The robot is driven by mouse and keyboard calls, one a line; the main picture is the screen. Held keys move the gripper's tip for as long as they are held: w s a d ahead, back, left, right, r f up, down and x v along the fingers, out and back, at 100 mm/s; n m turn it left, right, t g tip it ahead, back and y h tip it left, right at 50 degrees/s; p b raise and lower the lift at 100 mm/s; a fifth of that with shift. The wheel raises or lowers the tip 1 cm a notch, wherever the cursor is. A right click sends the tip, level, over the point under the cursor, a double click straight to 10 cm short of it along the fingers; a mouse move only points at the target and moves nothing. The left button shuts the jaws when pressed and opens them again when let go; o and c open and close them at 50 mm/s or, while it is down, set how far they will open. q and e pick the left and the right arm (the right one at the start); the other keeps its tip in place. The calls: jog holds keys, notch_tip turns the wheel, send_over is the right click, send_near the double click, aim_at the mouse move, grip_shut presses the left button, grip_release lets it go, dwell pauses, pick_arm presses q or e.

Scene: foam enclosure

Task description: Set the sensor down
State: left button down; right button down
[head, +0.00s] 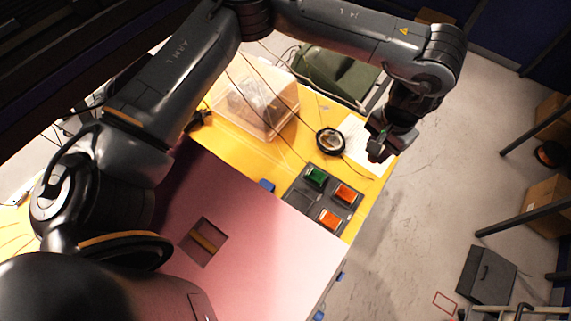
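No sensor can be made out for certain. A dark tray (294,199) on the table holds a green block (316,177) and two orange blocks (345,194) (330,219); its left compartment looks empty.
A pink foam panel (275,255) with a square recess (203,242) lies in front. A clear plastic box (256,103) and a black tape roll (330,141) sit on the table. A green case (335,72) stands behind. Open floor lies to the right.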

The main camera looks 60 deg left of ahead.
pick_arm(q)
jog(key=s+a+f+n+b, duration=0.1)
jog(key=a+f, duration=0.2)
jog(key=f, duration=0.4)
jog(key=a+f+n, duration=0.2)
jog(key=a+f, duration=0.2)
jog(key=f, duration=0.3)
jog(key=s+a+f, duration=0.3)
jog(key=a+f, duration=0.3)
jog(key=s+a+f+n+b, duration=0.1)
jog(key=s+a+f, duration=0.2)
jog(key=a+f, duration=0.3)
jog(key=s+a+f+n, duration=0.1)
jog(key=s+a+f, duration=0.2)
jog(key=a+f, duration=0.3)
jog(key=shift+s+a+f+b, duration=0.15)
jog(key=shift+a+b, duration=0.15)
jog(key=shift+a, duration=0.5)
jog(key=shift+f, duration=2)
jog(key=shift+f, duration=0.15)
jog(key=c, duration=0.8)
grip_release()
